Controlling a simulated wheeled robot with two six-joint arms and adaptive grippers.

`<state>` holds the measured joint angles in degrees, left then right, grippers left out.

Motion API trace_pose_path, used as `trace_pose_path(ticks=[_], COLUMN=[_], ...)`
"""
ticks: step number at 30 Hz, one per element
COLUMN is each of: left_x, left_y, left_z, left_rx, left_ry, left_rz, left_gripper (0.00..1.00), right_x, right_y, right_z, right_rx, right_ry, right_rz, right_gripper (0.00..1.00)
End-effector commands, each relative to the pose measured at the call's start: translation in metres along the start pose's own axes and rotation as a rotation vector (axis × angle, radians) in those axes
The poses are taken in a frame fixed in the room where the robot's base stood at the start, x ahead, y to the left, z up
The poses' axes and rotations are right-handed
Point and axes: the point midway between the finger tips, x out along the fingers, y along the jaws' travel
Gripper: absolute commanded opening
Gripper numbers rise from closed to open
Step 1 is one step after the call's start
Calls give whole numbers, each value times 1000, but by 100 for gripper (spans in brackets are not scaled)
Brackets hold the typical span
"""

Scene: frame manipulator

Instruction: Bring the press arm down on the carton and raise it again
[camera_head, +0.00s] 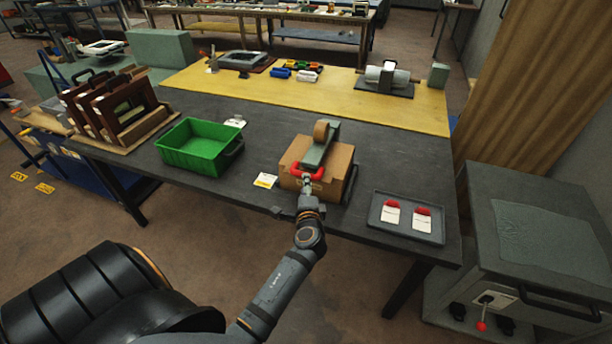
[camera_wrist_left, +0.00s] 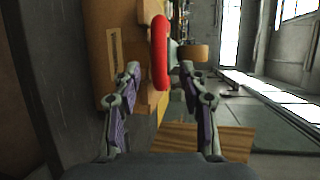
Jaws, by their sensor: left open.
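The brown carton (camera_head: 335,180) stands on the dark table near its front edge. The grey-green press arm (camera_head: 319,152) lies low across the carton's top, with a round brown roller (camera_head: 325,130) at its far end and a red handle (camera_head: 308,172) at its near end. I cannot tell whether it touches the carton. My left gripper (camera_head: 307,186) is at the handle. In the left wrist view the open fingers (camera_wrist_left: 159,78) stand on either side of the red handle (camera_wrist_left: 160,50), with the carton (camera_wrist_left: 122,50) beside it. My right gripper is not in view.
A green bin (camera_head: 195,150) stands left of the carton, with a small yellow-white card (camera_head: 265,180) between. A dark tray (camera_head: 408,232) with two red-and-white items lies to the right. Wooden frames (camera_head: 115,105) stand at the far left. A yellow mat (camera_head: 290,92) covers the back.

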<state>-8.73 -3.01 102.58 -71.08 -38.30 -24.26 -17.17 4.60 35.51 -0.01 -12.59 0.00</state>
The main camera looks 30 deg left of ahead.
Motion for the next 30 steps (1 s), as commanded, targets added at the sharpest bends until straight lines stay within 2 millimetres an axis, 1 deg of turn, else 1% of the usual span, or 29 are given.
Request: trace_pose_path(ticks=[1,3,6,9,13,20,23,30], left_x=[12,28,46,58,66,66,66,66], left_y=[0,2,1,2,2,1,1,1], left_z=[0,0,1,0,0,0,0,0], left_rx=[3,3,2,1,-1,-2,-2,-2], left_ry=[0,0,-1,0,0,0,0,0], left_rz=[-4,-3,-2,0,2,2,2,2], left_gripper=[43,43,43,43,43,43,32,0], right_x=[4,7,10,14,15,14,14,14], right_y=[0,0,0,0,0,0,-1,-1], right_z=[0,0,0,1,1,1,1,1], right_rx=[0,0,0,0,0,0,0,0], right_ry=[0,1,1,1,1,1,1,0], right_rz=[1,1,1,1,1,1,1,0], right_gripper=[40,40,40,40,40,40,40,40])
